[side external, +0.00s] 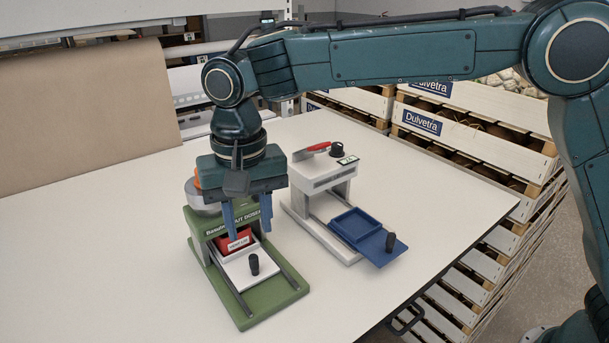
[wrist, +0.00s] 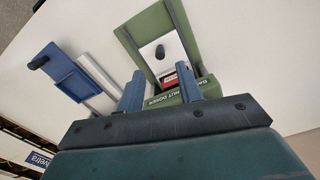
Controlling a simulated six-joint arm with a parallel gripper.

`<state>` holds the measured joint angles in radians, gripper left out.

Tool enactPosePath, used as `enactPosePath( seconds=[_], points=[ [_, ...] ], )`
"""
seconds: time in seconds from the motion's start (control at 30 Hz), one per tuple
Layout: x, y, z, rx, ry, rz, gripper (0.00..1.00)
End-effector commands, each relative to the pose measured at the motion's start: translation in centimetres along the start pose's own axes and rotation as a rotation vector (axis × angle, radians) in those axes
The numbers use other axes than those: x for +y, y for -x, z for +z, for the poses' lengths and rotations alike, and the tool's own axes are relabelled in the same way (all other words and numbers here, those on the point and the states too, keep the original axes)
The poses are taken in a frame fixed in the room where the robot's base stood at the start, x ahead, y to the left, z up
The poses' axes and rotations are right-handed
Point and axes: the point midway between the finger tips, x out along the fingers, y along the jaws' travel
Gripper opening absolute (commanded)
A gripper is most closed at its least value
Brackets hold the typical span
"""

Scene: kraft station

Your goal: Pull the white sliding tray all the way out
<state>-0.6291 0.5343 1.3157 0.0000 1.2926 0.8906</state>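The white sliding tray (side external: 238,273) sits between the rails of the green nut doser (side external: 222,297) and extends partly toward the front. Its black knob (side external: 254,264) stands upright near the tray's front edge; the knob also shows in the wrist view (wrist: 160,52). A red labelled part (side external: 236,241) is at the tray's back, partly hidden by a finger. My gripper (side external: 251,235) is open, its two blue fingers pointing down above the back of the tray, behind the knob. Nothing is between the fingers, and they look apart from the knob. The wrist view shows the fingers (wrist: 161,88) spread wide.
A grey-white machine (side external: 320,185) with a blue tray (side external: 358,222) and black knob stands to the right. A metal bowl (side external: 196,200) sits behind my gripper on the green doser. The table in front is clear. Stacked crates (side external: 470,130) stand beyond the table's right edge.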

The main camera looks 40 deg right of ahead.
Motion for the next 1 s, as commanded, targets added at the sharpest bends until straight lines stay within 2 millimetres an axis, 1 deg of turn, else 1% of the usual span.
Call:
enactPosePath(
  seconds=[0.03,0.3,0.5,0.7,1.0],
  points=[
    [0.0,-0.9,0.0,-0.002,0.0,0.002,0.36],
    [0.0,-5.0,0.0,-0.002,0.0,0.002,0.36],
    [0.0,-7.2,0.0,-0.001,0.0,0.001,0.36],
    [0.0,-8.2,0.0,0.0,0.0,0.0,0.36],
    [0.0,-8.3,0.0,0.001,0.0,-0.001,0.36]
  ],
)
